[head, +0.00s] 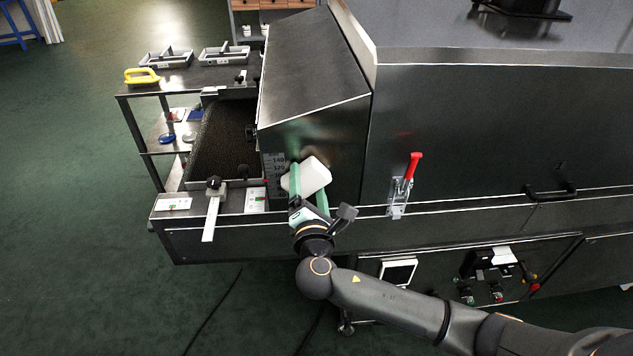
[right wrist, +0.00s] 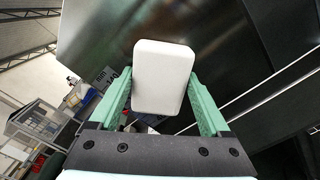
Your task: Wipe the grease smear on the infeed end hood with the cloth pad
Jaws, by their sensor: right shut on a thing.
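The infeed end hood (head: 315,65) is the dark metal cover with a sloped top at the centre of the head view. Its side face also fills much of the right wrist view (right wrist: 225,50). My right gripper (head: 308,188) is shut on the white cloth pad (head: 312,176), in front of the lower part of the hood's side face. The pad stands between the green fingers in the right wrist view (right wrist: 163,75). I cannot tell whether it touches the metal. I cannot make out the grease smear clearly; the pad hides part of the face. My left gripper is not in view.
A red-handled toggle clamp (head: 412,168) sticks out right of the hood. A dark conveyor belt (head: 225,140) runs left of it, with a black-knobbed lever (head: 213,190) at its near end. A side table holds grey trays (head: 165,58) and a yellow-handled tool (head: 142,76).

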